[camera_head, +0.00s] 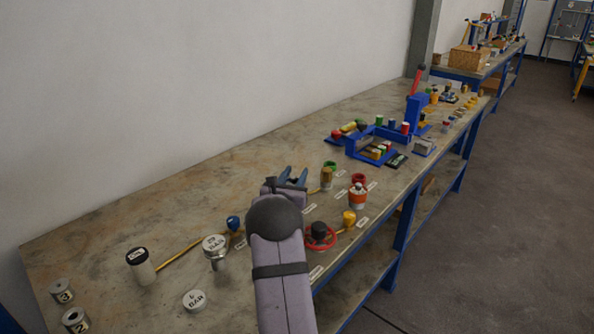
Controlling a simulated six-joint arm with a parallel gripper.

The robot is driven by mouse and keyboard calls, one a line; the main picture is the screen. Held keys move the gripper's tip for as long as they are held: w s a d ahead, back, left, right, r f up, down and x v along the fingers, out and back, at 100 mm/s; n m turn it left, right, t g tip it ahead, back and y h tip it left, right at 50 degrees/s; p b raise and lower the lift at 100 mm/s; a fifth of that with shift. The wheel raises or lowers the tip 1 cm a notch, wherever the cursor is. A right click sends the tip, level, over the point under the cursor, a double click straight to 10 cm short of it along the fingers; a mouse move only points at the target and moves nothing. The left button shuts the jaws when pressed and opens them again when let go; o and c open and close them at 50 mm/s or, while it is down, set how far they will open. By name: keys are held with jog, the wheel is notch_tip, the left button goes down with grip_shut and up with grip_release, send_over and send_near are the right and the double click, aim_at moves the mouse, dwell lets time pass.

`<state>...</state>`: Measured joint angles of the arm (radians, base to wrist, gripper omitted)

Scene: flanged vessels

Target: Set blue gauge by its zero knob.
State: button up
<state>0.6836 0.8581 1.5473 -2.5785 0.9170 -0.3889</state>
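A small blue round piece (233,223) stands on the bench left of my arm, at the end of a yellow rod. It is too small for me to tell whether it is the blue gauge or a knob, and no zero knob can be made out. My arm hides part of the bench.
A metal piece with a white marked top (214,243), a white disc (194,300) and a black-capped cylinder (140,265) stand left. A red handwheel (320,236), yellow piece (349,218) and orange-white vessel (357,196) stand right. A blue fixture (413,115) stands farther back.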

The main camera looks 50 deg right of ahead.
jog(key=shift+x, duration=0.95)
grip_shut()
jog(key=shift+g, duration=0.4)
jog(key=shift+s+d+r+m+g+h+b, duration=0.1)
jog(key=shift+s+m+g+h+b, duration=0.2)
jog(key=shift+m+g, duration=0.45)
jog(key=shift+s+d+r+m+g+h+b, duration=0.1)
jog(key=shift+m+g+h+b, duration=0.15)
jog(key=shift+m+g+h, duration=0.5)
jog(key=shift+s+m+g, duration=0.2)
jog(key=shift+m+g, duration=0.2)
jog(key=shift+g, duration=0.35)
jog(key=shift+s+m+g, duration=0.15)
jog(key=shift+m+g, duration=0.25)
jog(key=shift+g, duration=0.35)
grip_release()
jog(key=shift+f, duration=0.1)
